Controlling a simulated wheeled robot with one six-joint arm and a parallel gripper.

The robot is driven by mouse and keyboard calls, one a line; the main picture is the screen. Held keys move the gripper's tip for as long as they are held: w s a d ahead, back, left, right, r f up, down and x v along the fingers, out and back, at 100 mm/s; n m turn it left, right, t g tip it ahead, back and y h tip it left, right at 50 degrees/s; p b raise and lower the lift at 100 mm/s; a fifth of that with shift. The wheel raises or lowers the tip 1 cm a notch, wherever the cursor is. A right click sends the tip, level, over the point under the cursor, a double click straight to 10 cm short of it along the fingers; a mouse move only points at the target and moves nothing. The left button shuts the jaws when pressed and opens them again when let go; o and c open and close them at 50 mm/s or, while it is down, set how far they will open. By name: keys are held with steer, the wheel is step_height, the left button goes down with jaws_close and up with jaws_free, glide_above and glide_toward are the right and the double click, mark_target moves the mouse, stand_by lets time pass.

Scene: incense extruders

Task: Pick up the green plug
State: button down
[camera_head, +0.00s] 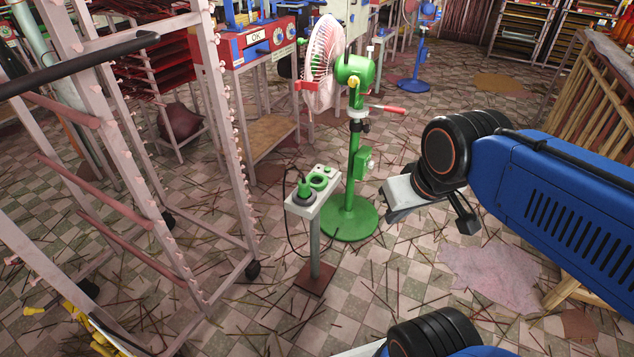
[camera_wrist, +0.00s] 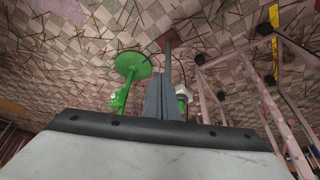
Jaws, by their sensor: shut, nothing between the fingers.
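The green plug (camera_head: 305,188) stands in the nearer, dark socket on top of a small white outlet box (camera_head: 300,209), which sits on a grey post. A black cable runs from it and hangs down beside the post. My gripper (camera_head: 397,206) is up and to the right of the box, apart from it. In the wrist view my gripper's fingers (camera_wrist: 164,82) are together and empty. The white box (camera_wrist: 183,89) shows just right of them, with a bit of green at it; the fingers and gripper body hide part of that area.
A green fan (camera_head: 353,160) on a round base stands close behind the box. A pink rack (camera_head: 245,200) on casters stands to the left. A red machine (camera_head: 255,48) is at the back. Thin sticks litter the tiled floor. The floor in front of the post has free room.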

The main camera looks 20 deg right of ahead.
steer(key=c, duration=1.6)
jaws_free()
steer(key=shift+w+r, duration=0.15)
steer(key=shift+w, duration=0.05)
steer(key=shift+c, duration=0.2)
steer(key=o, duration=0.4)
steer(key=w+r+n, duration=0.1)
steer(key=w, duration=0.1)
steer(key=w+a+r+n, duration=0.1)
steer(key=w+n, duration=0.1)
steer(key=w+r+n+g, duration=0.1)
steer(key=w, duration=0.1)
steer(key=shift+w+a, duration=0.15)
steer(key=shift+a, duration=0.15)
steer(key=shift+c, duration=0.2)
steer(key=n+g, duration=0.4)
steer(key=n, duration=1)
glide_above(304, 182)
step_height(304, 182, down, 18)
